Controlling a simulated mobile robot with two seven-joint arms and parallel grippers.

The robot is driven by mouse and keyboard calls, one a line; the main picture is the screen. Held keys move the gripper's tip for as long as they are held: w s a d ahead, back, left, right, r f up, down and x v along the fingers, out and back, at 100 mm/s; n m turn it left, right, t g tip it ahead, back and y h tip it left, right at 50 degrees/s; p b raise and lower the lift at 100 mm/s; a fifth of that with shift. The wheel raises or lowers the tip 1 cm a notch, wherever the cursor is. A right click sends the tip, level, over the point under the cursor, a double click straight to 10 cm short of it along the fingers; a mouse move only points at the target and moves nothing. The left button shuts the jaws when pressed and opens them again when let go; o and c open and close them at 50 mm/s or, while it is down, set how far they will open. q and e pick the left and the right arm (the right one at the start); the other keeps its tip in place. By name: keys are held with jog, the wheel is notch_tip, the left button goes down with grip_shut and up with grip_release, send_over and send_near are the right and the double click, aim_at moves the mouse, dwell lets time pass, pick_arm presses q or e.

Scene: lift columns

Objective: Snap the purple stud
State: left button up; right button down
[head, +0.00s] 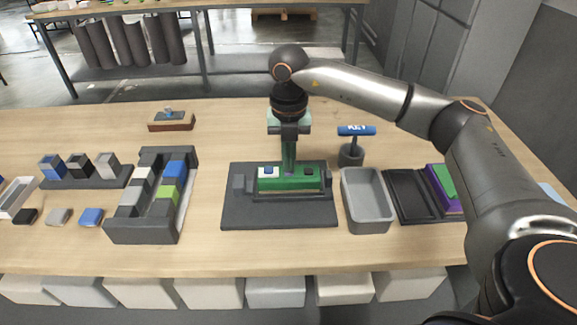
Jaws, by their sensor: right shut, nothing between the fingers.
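My right gripper (289,168) is shut and empty, pointing straight down over the middle of a green block (290,186). The fingertips are at the block's top or just above it; I cannot tell whether they touch. A small purple patch (289,175), which looks like the purple stud, shows right under the fingertips and is mostly hidden by them. A white and blue piece (268,170) sits on the block's left part and a dark piece (309,172) on its right part. The block stands in a dark grey fixture (280,213). My left gripper is not in view.
A grey open bin (367,222) stands right of the fixture, with a blue-headed tool (357,130) in a holder behind it. A black tray (412,196) and a purple and green block (444,188) lie further right. A dark rack (146,229) with coloured blocks stands left.

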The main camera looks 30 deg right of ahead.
notch_tip(320, 180, up, 4)
jog(key=p, duration=0.3)
jog(key=shift+r, duration=0.1)
notch_tip(320, 180, up, 4)
jog(key=p, duration=0.3)
jog(key=shift+r, duration=0.15)
dwell(1.2)
dwell(0.9)
